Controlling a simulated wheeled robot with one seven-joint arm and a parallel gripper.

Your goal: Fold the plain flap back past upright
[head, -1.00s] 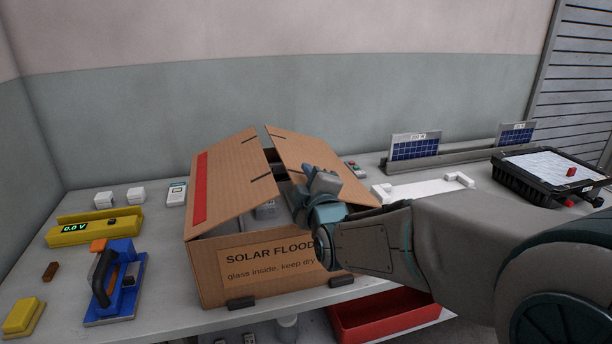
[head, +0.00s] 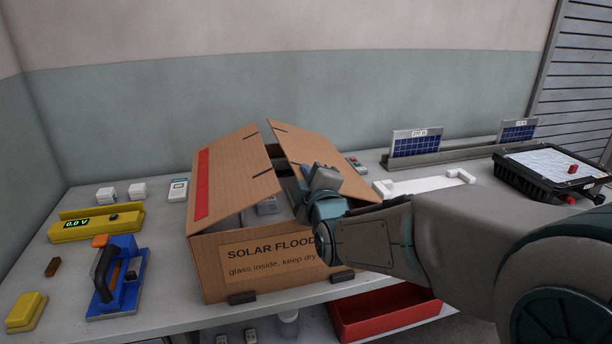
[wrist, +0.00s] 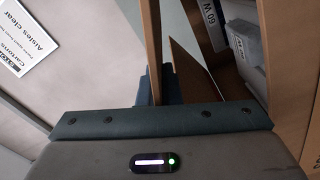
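The carton (head: 215,275) stands on the bench with its top partly open. Its left flap (head: 240,165), with a red strip (head: 203,185), leans in over the opening. The plain flap (head: 315,148) on the right is raised and slopes, with a gap between the two flaps. My gripper (head: 318,180) is at the near end of the plain flap. In the wrist view, the flap shows edge-on as a brown strip (wrist: 152,35) running down to the dark fingers (wrist: 160,88).
Grey boxed items (head: 267,205) lie inside the carton. A yellow meter (head: 95,222) and a blue tool (head: 118,280) are to its left. A white bracket (head: 425,185), small solar panels (head: 416,143) and a black floodlight housing (head: 550,175) are to its right. A red bin (head: 385,312) sits below.

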